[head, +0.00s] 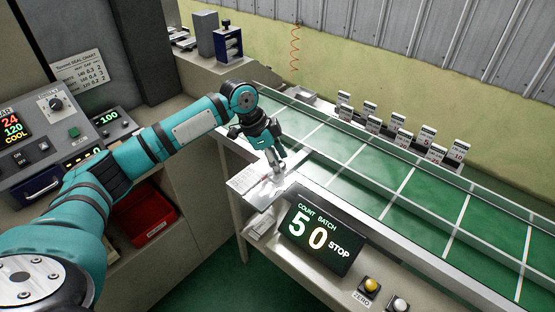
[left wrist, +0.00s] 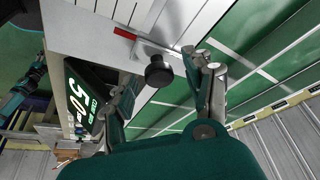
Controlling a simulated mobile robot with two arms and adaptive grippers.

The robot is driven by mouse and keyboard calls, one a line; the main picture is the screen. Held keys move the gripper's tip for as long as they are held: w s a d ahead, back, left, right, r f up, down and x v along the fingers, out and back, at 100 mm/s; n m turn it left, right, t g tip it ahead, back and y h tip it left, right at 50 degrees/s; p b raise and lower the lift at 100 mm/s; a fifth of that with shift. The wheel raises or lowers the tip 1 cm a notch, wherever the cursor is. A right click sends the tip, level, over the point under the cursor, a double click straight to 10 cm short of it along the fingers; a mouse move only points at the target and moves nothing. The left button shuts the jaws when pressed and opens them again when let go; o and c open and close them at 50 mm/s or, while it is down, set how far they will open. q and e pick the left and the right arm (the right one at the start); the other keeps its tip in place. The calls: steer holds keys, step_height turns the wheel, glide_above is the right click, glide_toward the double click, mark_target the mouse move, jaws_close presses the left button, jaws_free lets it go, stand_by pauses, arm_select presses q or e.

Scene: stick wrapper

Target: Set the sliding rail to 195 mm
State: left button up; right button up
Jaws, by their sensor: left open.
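My left gripper (head: 275,160) is over the near left end of the green conveyor, pointing down at the rail's scale plate (head: 247,181). In the left wrist view the gripper (left wrist: 170,88) is open, its two fingers apart on either side of a black knob (left wrist: 158,72). The knob is on a metal bracket (left wrist: 160,50) of the sliding rail. I cannot tell whether either finger touches it. A red mark (left wrist: 125,32) lies beside the pale ruled plate (left wrist: 150,14). The scale numbers are too small to read. My right gripper cannot be made out.
The green conveyor (head: 395,180) runs to the right, with several small numbered cards (head: 400,128) behind it. A count display (head: 320,233) reads 50 STOP in front. A control panel (head: 60,145) and red bin (head: 150,215) are at left.

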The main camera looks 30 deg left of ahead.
mark_target(277, 179)
arm_select(q)
jaws_close()
stand_by(0.3)
steer(key=shift+s+a+r+p, duration=0.1)
steer(key=shift+s+a+p, duration=0.05)
steer(key=shift+s+p, duration=0.45)
steer(key=shift+s+a+r+p, duration=0.1)
steer(key=shift+s+a+p, duration=0.05)
steer(key=shift+s+p, duration=0.4)
steer(key=shift+s+a+f, duration=0.15)
steer(key=shift+s, duration=0.25)
jaws_free()
steer(key=shift+w, duration=0.1)
